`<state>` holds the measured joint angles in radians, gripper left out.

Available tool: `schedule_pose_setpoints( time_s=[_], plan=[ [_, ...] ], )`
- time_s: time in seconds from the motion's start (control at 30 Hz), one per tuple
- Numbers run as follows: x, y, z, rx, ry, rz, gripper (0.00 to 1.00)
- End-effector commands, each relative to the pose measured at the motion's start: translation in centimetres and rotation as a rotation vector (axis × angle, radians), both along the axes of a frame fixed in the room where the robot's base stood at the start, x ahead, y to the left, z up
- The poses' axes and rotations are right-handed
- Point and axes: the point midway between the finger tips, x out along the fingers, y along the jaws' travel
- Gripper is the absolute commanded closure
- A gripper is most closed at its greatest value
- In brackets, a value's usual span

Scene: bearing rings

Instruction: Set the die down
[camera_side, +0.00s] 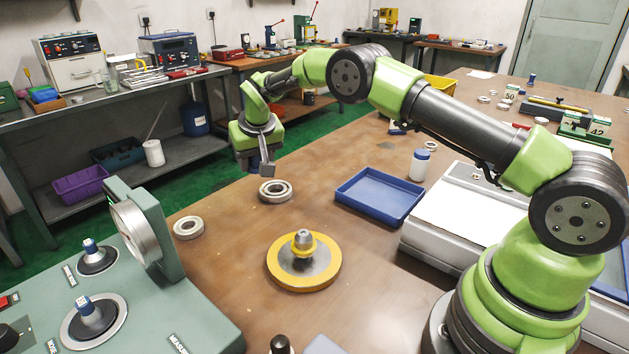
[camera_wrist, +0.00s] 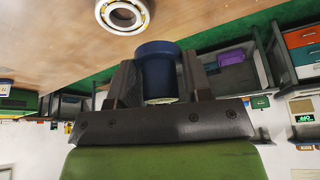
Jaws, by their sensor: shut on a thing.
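My gripper (camera_wrist: 158,62) is shut on a dark blue round piece, which I take to be the die (camera_wrist: 158,76). It has a wide rim and a narrower body, held between the two dark fingers. In the side view my gripper (camera_side: 262,166) points down near the far left edge of the brown table, above and behind a bearing ring (camera_side: 262,190). The die cannot be made out clearly there. The same side of the table shows a bearing ring in the wrist view (camera_wrist: 103,12), beyond the fingertips.
A yellow-rimmed disc (camera_side: 281,275) with a central post stands on the table. Bare table lies between ring and tray.

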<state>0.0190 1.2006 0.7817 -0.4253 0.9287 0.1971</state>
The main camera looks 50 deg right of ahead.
Motion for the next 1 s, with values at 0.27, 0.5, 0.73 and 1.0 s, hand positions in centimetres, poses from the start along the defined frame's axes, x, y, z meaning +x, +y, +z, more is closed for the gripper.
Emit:
schedule_pose_setpoints(
  time_s=[0.27,0.5,0.73,1.0],
  plan=[
    [-1.9,-13.8,0.1,0.000,-0.002,-0.201,0.81],
    [-4.0,-19.8,0.1,-0.001,-0.003,-0.284,0.81],
    [-4.4,-20.5,-3.6,0.002,0.001,-0.295,0.81],
    [-4.4,-20.4,-6.8,0.001,-0.002,-0.294,0.81]
  ],
)
